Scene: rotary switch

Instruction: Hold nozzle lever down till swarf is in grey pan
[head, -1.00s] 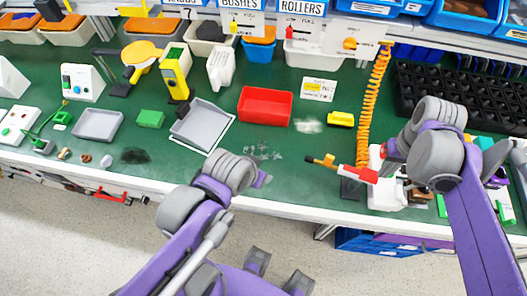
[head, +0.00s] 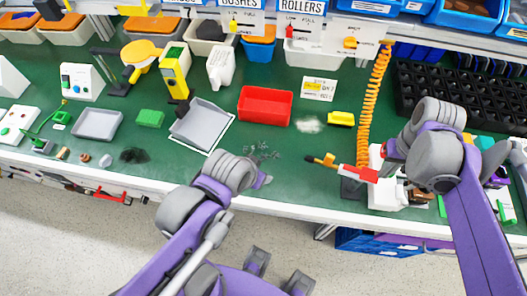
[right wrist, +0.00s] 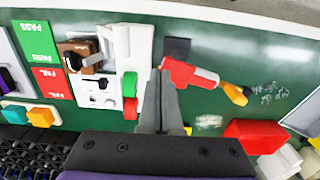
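The red air nozzle (head: 352,171) with a yellow tip sits on a dark stand and points left along the bench; it also shows in the right wrist view (right wrist: 190,76). My right gripper (right wrist: 160,75) has its fingers together, tips at the nozzle's rear end; whether they touch the lever is unclear. Small metallic swarf (head: 262,151) lies scattered left of the nozzle, beyond my left wrist. The grey pan (head: 205,122) lies tilted in a white outline, left of the swarf. My left gripper (head: 263,181) is mostly hidden behind its wrist.
A red tray (head: 265,106), a pale pile (head: 310,125) and a yellow block (head: 341,119) lie behind the swarf. An orange coiled hose (head: 372,100) rises behind the nozzle. Another grey tray (head: 97,124) and a green block (head: 150,118) are at left.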

